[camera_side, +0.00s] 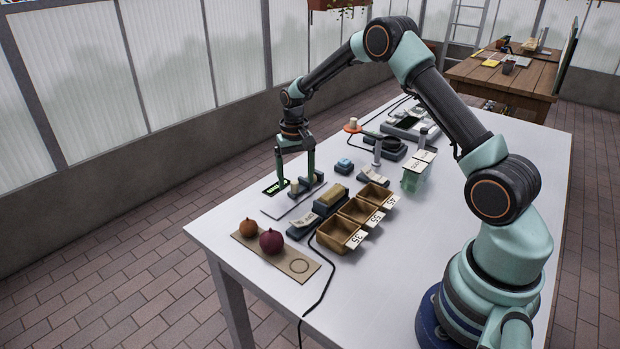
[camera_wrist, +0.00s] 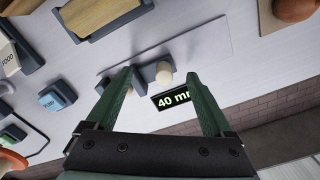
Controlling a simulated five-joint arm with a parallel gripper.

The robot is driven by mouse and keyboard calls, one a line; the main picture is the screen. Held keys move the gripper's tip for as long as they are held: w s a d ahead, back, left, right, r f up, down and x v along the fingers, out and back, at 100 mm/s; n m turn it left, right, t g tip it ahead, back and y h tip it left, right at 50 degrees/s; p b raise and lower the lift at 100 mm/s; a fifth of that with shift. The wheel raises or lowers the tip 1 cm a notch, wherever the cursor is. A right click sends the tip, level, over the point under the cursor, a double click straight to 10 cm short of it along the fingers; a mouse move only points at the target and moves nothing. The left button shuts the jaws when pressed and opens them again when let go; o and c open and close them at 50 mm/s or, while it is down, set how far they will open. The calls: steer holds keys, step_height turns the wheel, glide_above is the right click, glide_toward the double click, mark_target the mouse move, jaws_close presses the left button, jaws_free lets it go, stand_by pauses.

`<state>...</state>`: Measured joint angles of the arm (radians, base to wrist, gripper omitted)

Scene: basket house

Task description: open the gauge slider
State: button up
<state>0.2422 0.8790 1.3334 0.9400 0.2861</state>
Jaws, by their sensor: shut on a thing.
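The gauge is a pale flat plate (camera_side: 285,207) on the table with dark grey blocks and a small display (camera_side: 275,187). In the wrist view the display (camera_wrist: 174,98) reads "40 m", its end cut off by a finger. A dark block (camera_wrist: 147,73) with a pale rounded knob (camera_wrist: 164,78) sits between my green fingers; it looks like the slider. My gripper (camera_side: 296,182) points down over the gauge and is shut on the slider; it also shows in the wrist view (camera_wrist: 160,74). The exact finger contacts are hard to see.
A board (camera_side: 300,268) with two round fruits lies at the front left. Numbered wooden trays (camera_side: 340,233) and a dark block with a tan top (camera_side: 331,197) stand right of the gauge. A black cable crosses the front. The table's left edge is clear.

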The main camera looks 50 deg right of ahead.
steer(key=shift+a+f, duration=0.25)
steer(key=shift+f, duration=0.4)
steer(key=shift+a, duration=2.15)
steer(key=o, duration=0.7)
steer(key=shift+w+d+r, duration=0.1)
steer(key=shift+d+r, duration=0.05)
steer(key=shift+r, duration=3.55)
